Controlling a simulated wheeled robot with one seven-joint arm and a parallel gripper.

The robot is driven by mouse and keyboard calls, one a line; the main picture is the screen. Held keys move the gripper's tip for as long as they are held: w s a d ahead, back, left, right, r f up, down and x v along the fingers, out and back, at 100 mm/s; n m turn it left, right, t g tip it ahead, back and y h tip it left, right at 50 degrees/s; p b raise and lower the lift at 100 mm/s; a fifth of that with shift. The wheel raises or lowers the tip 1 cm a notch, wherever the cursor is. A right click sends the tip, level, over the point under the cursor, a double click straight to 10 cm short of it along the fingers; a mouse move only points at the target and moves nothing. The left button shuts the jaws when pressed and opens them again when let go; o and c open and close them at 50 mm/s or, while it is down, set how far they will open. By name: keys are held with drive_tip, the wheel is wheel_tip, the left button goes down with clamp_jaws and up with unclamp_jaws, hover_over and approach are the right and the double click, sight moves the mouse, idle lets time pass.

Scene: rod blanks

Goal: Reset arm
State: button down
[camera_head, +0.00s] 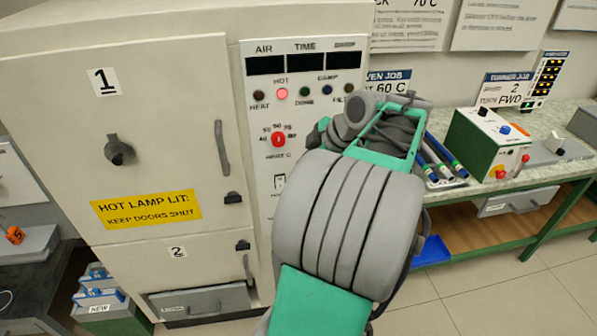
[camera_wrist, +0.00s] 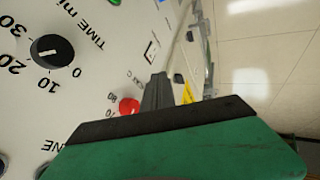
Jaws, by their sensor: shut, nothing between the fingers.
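My arm (camera_head: 350,215) reaches up and forward in front of the oven's control panel (camera_head: 258,108) in the head view. My gripper (camera_wrist: 157,82) shows in the wrist view as dark fingers closed together with nothing between them. It is near the panel, close to the red heat knob (camera_wrist: 128,106); whether it touches is hard to tell. The same red knob (camera_head: 278,139) shows in the head view. A black time dial (camera_wrist: 46,50) is at the left of the wrist view. In the head view the fingertips are hidden behind my arm.
The oven's upper door (camera_head: 165,160) and lower door (camera_head: 180,252) look shut. The hot lamp (camera_head: 282,93) glows red. At right a bench (camera_head: 560,120) holds a green-white control box (camera_head: 485,140) and blue-ended rods (camera_head: 445,155). Tiled floor (camera_head: 500,290) is clear at lower right.

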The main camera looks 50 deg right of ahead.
idle(0.4)
drive_tip(key=s+a+f+m+g, duration=0.3)
drive_tip(key=s+f+m+g, duration=0.2)
drive_tip(key=s+f+m, duration=1.05)
drive_tip(key=w+a+r+n, duration=0.2)
drive_tip(key=w+a, duration=0.2)
drive_tip(key=a, duration=0.6)
drive_tip(key=w+a+r+n, duration=0.2)
drive_tip(key=w+a+r, duration=0.1)
drive_tip(key=a, duration=0.7)
drive_tip(key=w+a+r+n+t, duration=0.1)
drive_tip(key=w+a, duration=0.4)
drive_tip(key=a, duration=0.5)
wheel_tip(320, 180, up, 2)
drive_tip(key=shift+w+a+r+n+h, duration=0.2)
drive_tip(key=shift+w+n+h, duration=0.15)
drive_tip(key=shift+n, duration=0.4)
